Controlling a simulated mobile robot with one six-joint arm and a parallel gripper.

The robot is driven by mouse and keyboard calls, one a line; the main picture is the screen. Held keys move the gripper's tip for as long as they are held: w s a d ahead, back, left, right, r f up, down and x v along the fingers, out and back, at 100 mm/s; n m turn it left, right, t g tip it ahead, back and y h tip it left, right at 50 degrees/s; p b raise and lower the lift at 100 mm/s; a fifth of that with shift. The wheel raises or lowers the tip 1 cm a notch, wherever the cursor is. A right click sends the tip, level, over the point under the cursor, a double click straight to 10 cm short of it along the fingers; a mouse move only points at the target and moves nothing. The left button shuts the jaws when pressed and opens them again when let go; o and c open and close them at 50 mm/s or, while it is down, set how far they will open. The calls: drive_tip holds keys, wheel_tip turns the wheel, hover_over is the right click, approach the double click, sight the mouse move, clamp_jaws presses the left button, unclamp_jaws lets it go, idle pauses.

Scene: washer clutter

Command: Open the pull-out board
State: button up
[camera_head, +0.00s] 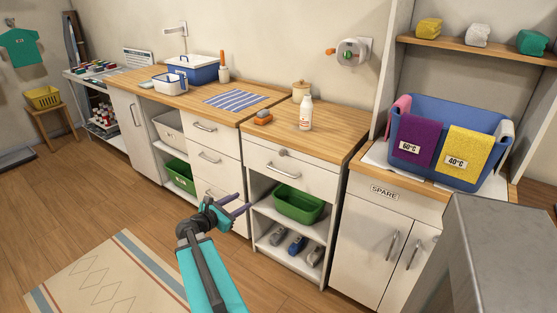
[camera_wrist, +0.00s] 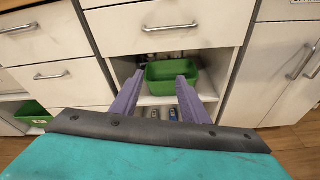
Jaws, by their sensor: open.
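Under the right wooden worktop, the cabinet has a white front with a small grey knob (camera_head: 284,153) near its top edge. It looks flush and closed; I cannot clearly tell the board's own outline. Below the knob is a bar handle (camera_head: 283,171), which also shows at the top of the wrist view (camera_wrist: 170,27). My gripper (camera_head: 243,203) is open and empty, in front of this cabinet, apart from it and lower than the knob. In the wrist view its purple fingers (camera_wrist: 160,80) point toward the shelf below the drawer. The knob does not show there.
A white bottle (camera_head: 305,114) and an orange-and-grey item (camera_head: 263,117) stand on the worktop. The SPARE cabinet (camera_head: 381,230) is right. The floor at left is clear around the rug (camera_head: 110,275).

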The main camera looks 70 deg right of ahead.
sight(281, 155)
drive_tip(key=s+d+r+n+h, duration=0.1)
drive_tip(key=s+d+r, duration=0.1)
drive_tip(key=r, duration=0.3)
drive_tip(key=s+d+r+n+g+h, duration=0.1)
drive_tip(key=s+d+r, duration=0.1)
drive_tip(key=d+r, duration=0.2)
drive_tip(key=shift+s+d+r+n+h, duration=0.3)
drive_tip(key=shift+s+d+r, duration=0.05)
drive_tip(key=shift+r, duration=0.25)
drive_tip(key=shift+p+x, duration=0.55)
drive_tip(key=shift+x, duration=6.35)
clamp_jaws()
